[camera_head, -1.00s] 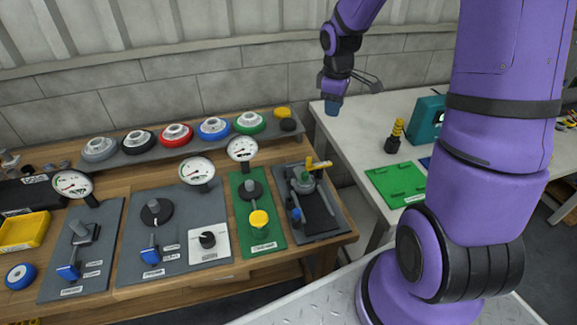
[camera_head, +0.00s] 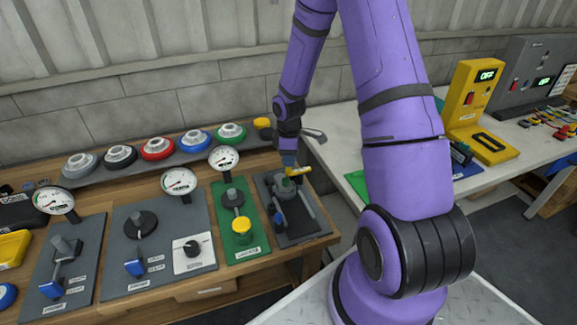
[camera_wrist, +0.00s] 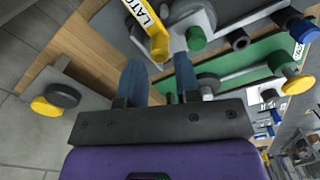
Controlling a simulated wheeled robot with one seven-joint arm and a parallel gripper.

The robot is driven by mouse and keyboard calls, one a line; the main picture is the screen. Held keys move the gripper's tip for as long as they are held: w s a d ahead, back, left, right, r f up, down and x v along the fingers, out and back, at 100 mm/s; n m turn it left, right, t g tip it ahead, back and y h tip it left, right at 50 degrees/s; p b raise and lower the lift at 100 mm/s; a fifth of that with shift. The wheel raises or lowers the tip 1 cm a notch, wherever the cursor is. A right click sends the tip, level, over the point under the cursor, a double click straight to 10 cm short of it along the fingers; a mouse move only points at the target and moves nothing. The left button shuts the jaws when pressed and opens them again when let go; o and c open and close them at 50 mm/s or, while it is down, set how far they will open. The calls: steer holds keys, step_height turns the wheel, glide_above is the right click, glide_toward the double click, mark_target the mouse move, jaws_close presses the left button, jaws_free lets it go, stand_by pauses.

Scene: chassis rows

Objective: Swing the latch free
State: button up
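The latch (camera_head: 299,170) is a yellow bar on a dark grey panel (camera_head: 297,232) at the right end of the wooden bench. In the wrist view the yellow bar (camera_wrist: 158,42) carries a white label starting "LATC", and a green knob (camera_wrist: 195,39) sits beside it. My gripper (camera_head: 289,165) points down just above and behind the latch. In the wrist view my gripper (camera_wrist: 157,62) has two blue fingers spread apart, with the bar's end showing between and beyond the tips. I cannot tell whether a finger touches it.
A green panel (camera_head: 222,198) with a yellow knob (camera_head: 243,226) is left of the latch panel. Pressure gauges (camera_head: 224,159) stand behind the panels. A shelf of coloured round knobs (camera_head: 231,132) runs along the back. A white table (camera_head: 330,150) stands to the right.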

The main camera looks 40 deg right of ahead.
steer(key=shift+f, duration=1.8)
jaws_close()
